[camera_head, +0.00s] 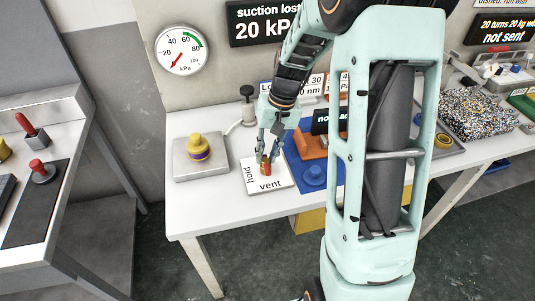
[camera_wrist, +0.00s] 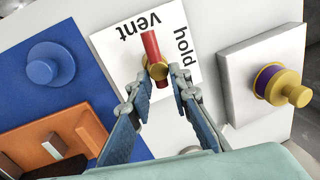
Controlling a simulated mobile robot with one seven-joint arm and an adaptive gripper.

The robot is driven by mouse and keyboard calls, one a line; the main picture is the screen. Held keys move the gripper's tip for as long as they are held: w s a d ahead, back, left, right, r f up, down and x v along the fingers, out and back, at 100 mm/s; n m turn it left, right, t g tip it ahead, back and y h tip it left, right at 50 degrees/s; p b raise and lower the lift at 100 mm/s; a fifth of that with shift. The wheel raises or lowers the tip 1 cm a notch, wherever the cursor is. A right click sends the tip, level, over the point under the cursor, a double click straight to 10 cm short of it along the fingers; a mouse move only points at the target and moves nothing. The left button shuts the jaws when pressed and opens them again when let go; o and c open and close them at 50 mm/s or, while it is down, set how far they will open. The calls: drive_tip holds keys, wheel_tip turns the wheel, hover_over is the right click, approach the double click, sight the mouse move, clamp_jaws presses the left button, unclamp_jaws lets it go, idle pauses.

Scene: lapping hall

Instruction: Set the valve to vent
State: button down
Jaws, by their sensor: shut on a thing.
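The valve has a red lever (camera_wrist: 150,45) on a round brass hub (camera_wrist: 153,66), mounted on a white plate (camera_wrist: 108,50) lettered "vent" and "hold". In the wrist view the lever's long end points up, close to the end of the word "vent"; "hold" lies to its right. My gripper (camera_wrist: 160,80) has its fingers on either side of the hub and lever and is shut on the valve. In the head view my gripper (camera_head: 267,152) reaches down onto the valve (camera_head: 265,168), and its fingers partly hide it.
A grey block with a yellow and purple knob (camera_head: 198,147) stands left of the plate. A blue mat (camera_head: 297,160) with a blue round knob (camera_head: 314,175) lies to the right. The wall gauge (camera_head: 181,50) needle points low; a sign (camera_head: 262,23) reads "suction lost 20 kPa".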

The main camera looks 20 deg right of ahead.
drive_tip(key=shift+n, duration=0.6)
drive_tip(key=c, duration=1.8)
unclamp_jaws()
drive_tip(key=shift+o, duration=0.2)
wheel_tip(320, 180, up, 12)
drive_tip(key=d, duration=0.2)
drive_tip(key=shift+d, duration=0.15)
drive_tip(key=shift+f, duration=0.1)
